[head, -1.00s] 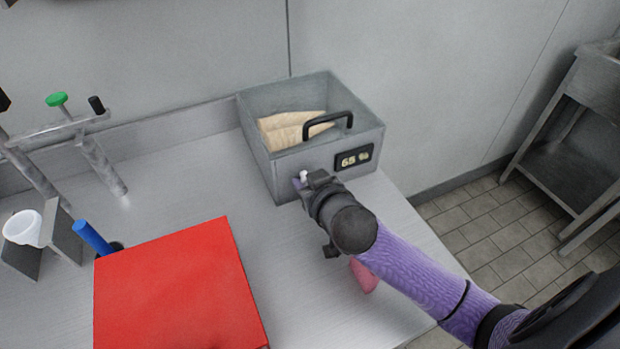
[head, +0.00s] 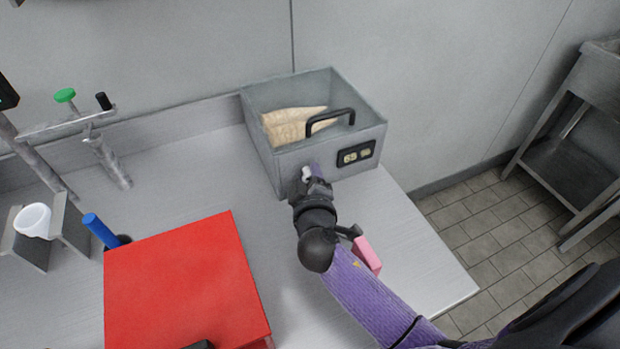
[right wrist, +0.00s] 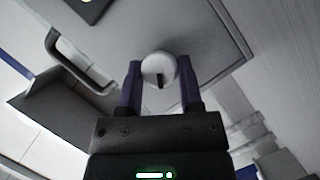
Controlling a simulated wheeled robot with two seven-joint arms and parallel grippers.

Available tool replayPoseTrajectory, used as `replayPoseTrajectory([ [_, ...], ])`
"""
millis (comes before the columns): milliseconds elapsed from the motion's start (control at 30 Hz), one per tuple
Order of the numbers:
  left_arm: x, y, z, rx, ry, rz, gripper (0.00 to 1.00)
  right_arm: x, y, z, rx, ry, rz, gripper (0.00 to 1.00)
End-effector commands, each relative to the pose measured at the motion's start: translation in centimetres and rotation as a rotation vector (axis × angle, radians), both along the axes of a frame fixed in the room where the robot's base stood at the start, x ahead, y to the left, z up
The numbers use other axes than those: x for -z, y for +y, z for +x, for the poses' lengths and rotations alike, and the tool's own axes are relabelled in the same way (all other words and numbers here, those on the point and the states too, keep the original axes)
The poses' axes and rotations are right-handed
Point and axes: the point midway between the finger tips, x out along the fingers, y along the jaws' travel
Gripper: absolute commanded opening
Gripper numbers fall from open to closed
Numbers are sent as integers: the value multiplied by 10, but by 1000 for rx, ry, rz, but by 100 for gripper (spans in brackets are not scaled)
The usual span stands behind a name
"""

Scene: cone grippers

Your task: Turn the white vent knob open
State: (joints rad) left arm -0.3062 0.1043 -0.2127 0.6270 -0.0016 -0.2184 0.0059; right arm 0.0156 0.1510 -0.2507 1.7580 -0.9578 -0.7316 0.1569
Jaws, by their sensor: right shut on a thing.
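The white vent knob (head: 306,174) is on the front face of the grey open-topped box (head: 290,165), left of its display. My right gripper (head: 314,178) is at that face, with its fingers around the knob. In the right wrist view the round knob (right wrist: 157,65) sits between the two purple fingers of my right gripper (right wrist: 160,76), which are shut on it. A short black mark on the knob points down in that picture. In the head view the gripper hides part of the knob. My left gripper is not in view.
The box holds pale loaves (head: 292,122) and has a black handle (head: 330,122) and a small display (head: 355,154). A red box (head: 185,280) and a blue cylinder (head: 100,230) stand to the left. A pink block (head: 367,254) lies close beside my right forearm.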

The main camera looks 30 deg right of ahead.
Motion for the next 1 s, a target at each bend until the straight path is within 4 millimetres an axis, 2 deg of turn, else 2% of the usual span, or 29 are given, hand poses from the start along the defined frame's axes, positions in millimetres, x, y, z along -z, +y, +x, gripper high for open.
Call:
replayPoseTrajectory([
  [500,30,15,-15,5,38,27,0,6,2,0,-2,26,-438,0],
  [733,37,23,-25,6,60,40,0,6,2,0,-3,32,-561,0],
  [1000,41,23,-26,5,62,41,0,5,2,0,-3,37,-631,0],
])
